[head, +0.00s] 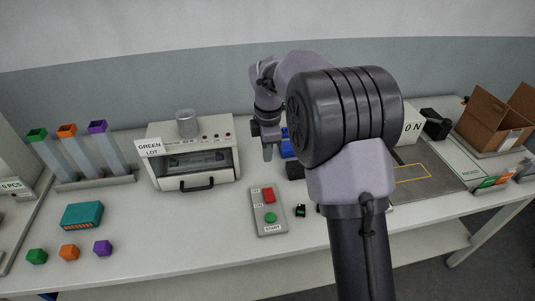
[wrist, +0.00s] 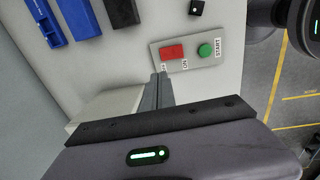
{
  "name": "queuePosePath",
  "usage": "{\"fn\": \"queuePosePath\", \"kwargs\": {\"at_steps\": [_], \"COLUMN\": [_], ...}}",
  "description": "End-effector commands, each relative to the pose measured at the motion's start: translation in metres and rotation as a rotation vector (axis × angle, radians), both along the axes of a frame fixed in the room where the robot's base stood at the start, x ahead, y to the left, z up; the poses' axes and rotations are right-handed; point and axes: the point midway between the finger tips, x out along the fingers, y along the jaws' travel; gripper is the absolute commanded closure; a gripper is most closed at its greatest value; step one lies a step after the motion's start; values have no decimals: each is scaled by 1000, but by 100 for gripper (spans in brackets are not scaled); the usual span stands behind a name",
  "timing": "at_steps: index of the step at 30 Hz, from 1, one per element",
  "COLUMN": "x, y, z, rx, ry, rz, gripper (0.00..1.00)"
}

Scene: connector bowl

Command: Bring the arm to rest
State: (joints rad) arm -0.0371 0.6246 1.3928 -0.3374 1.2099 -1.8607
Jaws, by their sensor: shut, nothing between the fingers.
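My gripper (head: 268,150) hangs pointing down above the table, between the green-lot machine and the blue parts in the head view. In the wrist view my gripper (wrist: 163,78) has its two fingers together with nothing between them. The fingertips lie in front of the edge of the grey switch panel in that view; contact cannot be told. My raised arm hides part of the table behind it in the head view.
The switch panel (head: 258,222) has red and green buttons. A white machine (head: 165,179) with a metal cup (head: 187,124) stands left of my gripper. Colored tubes (head: 108,157), a teal box (head: 82,216) and a cardboard box (head: 487,118) stand farther out.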

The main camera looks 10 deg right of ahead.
Motion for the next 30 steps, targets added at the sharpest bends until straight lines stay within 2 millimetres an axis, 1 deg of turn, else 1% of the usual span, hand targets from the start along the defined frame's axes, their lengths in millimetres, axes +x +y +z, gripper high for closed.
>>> {"fn": "queuePosePath", "kwargs": {"at_steps": [7,8,10,11,12,13,14,15,17,18,20,21,24,25,27,30], "x": [-1,-3,-18,-30,-52,-72,-95,-127,-174,-205,-245,-268,-307,-314,-324,-328], "y": [0,0,1,1,2,3,4,5,8,10,13,14,17,18,19,19], "z": [1,5,27,41,63,78,92,107,121,124,121,117,102,98,92,90], "rx": [2,5,28,48,83,117,155,213,306,370,463,521,633,656,690,705], "ry": [-2,-6,-33,-50,-76,-97,-114,-138,-159,-166,-165,-162,-138,-130,-119,-111], "rz": [-6,-24,-129,-208,-342,-458,-582,-750,-998,-1153,-1365,-1487,-1714,-1760,-1829,-1863], "gripper": [100,100,100,100,100,100,100,100,100,100,100,100,100,100,100,100]}}
